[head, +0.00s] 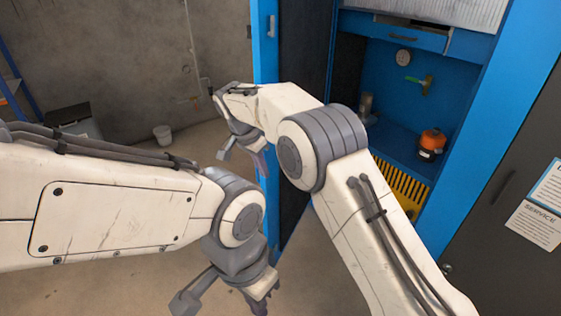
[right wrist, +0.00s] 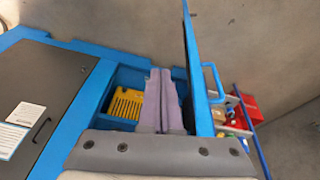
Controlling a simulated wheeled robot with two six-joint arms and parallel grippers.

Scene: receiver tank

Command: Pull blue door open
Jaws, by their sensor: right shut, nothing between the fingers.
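The blue door (head: 265,60) stands open at the left of the blue cabinet (head: 500,110), seen nearly edge-on in the head view. My right gripper (head: 262,165) is shut and empty. Its fingers (right wrist: 165,78) are on the inner side of the door, beside the cabinet opening; I cannot tell whether they touch the door. My left gripper (head: 262,300) hangs low at the front, away from the door; its jaw opening is unclear.
Inside the cabinet are an orange and black object (head: 432,142), a green-handled valve (head: 424,84), a gauge (head: 403,57) and a yellow grille (head: 402,186). A dark panel with labels (head: 535,225) stands right.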

